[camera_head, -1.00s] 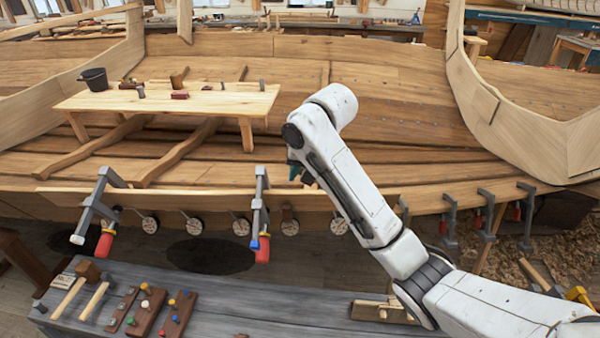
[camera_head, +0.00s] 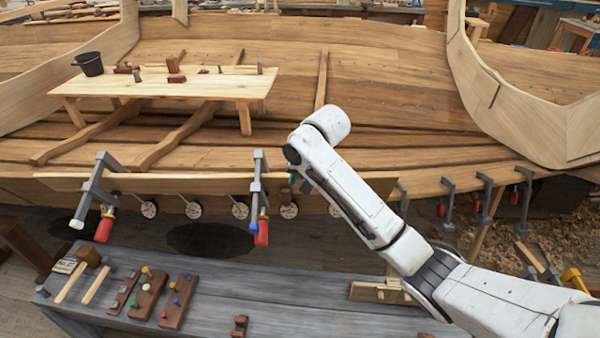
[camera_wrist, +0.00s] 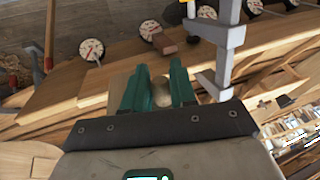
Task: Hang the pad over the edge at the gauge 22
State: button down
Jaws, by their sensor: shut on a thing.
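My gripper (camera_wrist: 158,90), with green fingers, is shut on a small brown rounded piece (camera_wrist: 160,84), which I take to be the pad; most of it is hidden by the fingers. In the head view my gripper (camera_head: 293,178) is at the plank's upper edge, right of a grey clamp, mostly hidden behind my arm. Round white gauges sit in a row below the plank (camera_head: 200,183); one gauge (camera_head: 289,211) is just below my gripper. Their numbers are unreadable. In the wrist view a brown block (camera_wrist: 165,43) lies beyond the fingers, near a gauge (camera_wrist: 149,30).
A grey clamp with a red handle (camera_head: 258,190) stands close left of my gripper; it also looms beside the fingers in the wrist view (camera_wrist: 222,40). Another clamp (camera_head: 97,190) is farther left. The grey bench (camera_head: 210,300) in front holds mallets, boards and small brown blocks (camera_head: 240,324).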

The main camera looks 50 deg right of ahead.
jog(key=shift+w+d+f, duration=0.15)
jog(key=shift+d+f, duration=0.05)
jog(key=shift+f, duration=0.7)
notch_tip(320, 180, down, 6)
jog(key=w+d+b, duration=0.1)
jog(key=b, duration=0.4)
jog(key=shift+w+d+f, duration=0.15)
jog(key=shift+w+d, duration=0.2)
jog(key=shift+f, duration=0.25)
jog(key=c, duration=0.8)
grip_release()
jog(key=shift+r, duration=0.1)
jog(key=b+v, duration=0.1)
jog(key=v, duration=0.9)
jog(key=shift+s+r, duration=0.1)
jog(key=shift+r, duration=0.2)
